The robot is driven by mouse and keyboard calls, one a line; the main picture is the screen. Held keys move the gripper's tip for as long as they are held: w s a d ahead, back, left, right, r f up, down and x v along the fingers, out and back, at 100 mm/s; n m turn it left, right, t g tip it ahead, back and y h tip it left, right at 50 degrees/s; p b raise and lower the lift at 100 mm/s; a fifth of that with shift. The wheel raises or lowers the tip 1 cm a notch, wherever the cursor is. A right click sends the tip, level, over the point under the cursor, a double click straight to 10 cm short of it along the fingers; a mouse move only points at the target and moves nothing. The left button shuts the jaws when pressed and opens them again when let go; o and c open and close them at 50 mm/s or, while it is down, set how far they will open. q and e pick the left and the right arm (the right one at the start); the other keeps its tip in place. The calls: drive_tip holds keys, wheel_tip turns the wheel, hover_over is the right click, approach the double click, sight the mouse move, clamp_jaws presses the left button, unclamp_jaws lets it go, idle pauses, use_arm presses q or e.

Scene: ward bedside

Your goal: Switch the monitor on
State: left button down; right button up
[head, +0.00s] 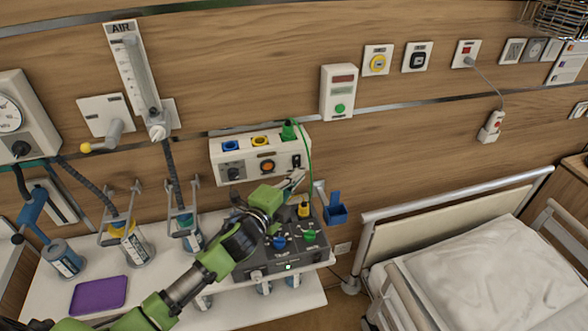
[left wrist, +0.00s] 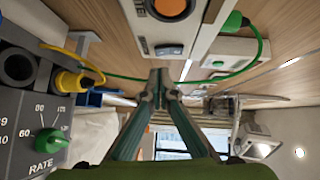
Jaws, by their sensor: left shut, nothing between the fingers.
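A white wall unit (head: 222,152) has blue, yellow and green sockets on top, an orange round button and a dark rocker switch (head: 297,161) at its right end. The orange button (left wrist: 170,7) and the rocker switch (left wrist: 169,50) show close up in the left wrist view. My left gripper (head: 297,176) is shut and empty. Its fingertips (left wrist: 160,76) are just short of the rocker switch; I cannot tell if they touch. No label names either unit as the monitor. My right gripper is not in view.
A grey box (head: 262,270) with knobs, coloured plugs and a small green light stands on the shelf below my left arm. A green cable (head: 309,150) hangs beside the wall unit. A bed (head: 490,270) is at right, a purple tray (head: 98,295) at left.

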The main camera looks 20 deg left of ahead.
use_arm(q)
drive_tip(key=shift+w+a+f, duration=0.1)
drive_tip(key=shift+w+a, duration=0.55)
drive_tip(key=shift+w, duration=0.2)
drive_tip(key=shift+f, duration=0.15)
drive_tip(key=shift+w+a+f+t+b, duration=0.15)
drive_tip(key=shift+w+f+t+b, duration=0.15)
drive_tip(key=shift+b, duration=0.95)
drive_tip(key=shift+r+p, duration=0.35)
drive_tip(key=shift+p, duration=0.15)
drive_tip(key=shift+s+f, duration=0.1)
